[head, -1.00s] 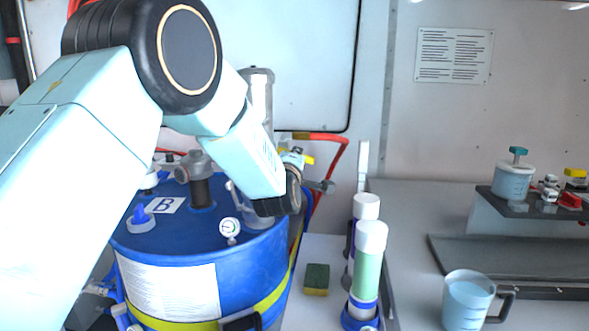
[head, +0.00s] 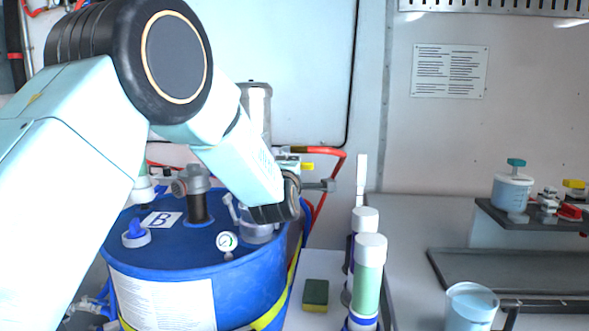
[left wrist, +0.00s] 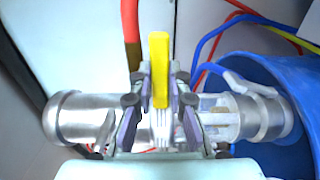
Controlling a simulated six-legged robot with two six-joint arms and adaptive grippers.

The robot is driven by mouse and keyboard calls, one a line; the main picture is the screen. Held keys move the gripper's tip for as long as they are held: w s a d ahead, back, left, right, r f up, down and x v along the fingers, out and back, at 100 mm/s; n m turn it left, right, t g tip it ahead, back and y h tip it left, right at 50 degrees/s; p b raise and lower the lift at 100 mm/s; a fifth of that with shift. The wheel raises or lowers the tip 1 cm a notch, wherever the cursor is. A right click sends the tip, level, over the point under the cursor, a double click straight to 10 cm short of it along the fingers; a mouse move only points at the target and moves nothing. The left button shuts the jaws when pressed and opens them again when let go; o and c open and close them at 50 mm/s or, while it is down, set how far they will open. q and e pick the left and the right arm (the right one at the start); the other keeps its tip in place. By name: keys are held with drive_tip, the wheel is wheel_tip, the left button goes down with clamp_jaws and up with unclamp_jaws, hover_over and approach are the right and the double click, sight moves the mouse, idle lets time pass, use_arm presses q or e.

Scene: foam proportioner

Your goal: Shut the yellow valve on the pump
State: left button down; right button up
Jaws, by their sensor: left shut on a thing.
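The yellow valve handle (left wrist: 160,60) points up the picture in the left wrist view, crosswise to the silver pump body (left wrist: 80,117). My left gripper (left wrist: 161,88) is shut on the handle, with one finger on each side of it. In the head view only a small yellow bit of the handle (head: 307,166) shows beside my wrist. The silver pump (head: 257,105) stands upright on the blue drum (head: 190,262), partly hidden by my left arm. My right gripper is not in view.
A red hose (head: 335,175) curves down beside the valve. The drum top carries a pressure gauge (head: 227,241) and a blue-and-white cap (head: 136,233). White-capped bottles (head: 369,270), a sponge (head: 315,294) and a measuring jug (head: 471,303) stand to the right.

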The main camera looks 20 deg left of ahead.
use_arm(q)
drive_tip(key=c, duration=1.7)
unclamp_jaws()
drive_tip(key=shift+f, duration=0.15)
drive_tip(key=shift+o, duration=0.8)
drive_tip(key=shift+s+a, duration=0.15)
drive_tip(key=v, duration=1.2)
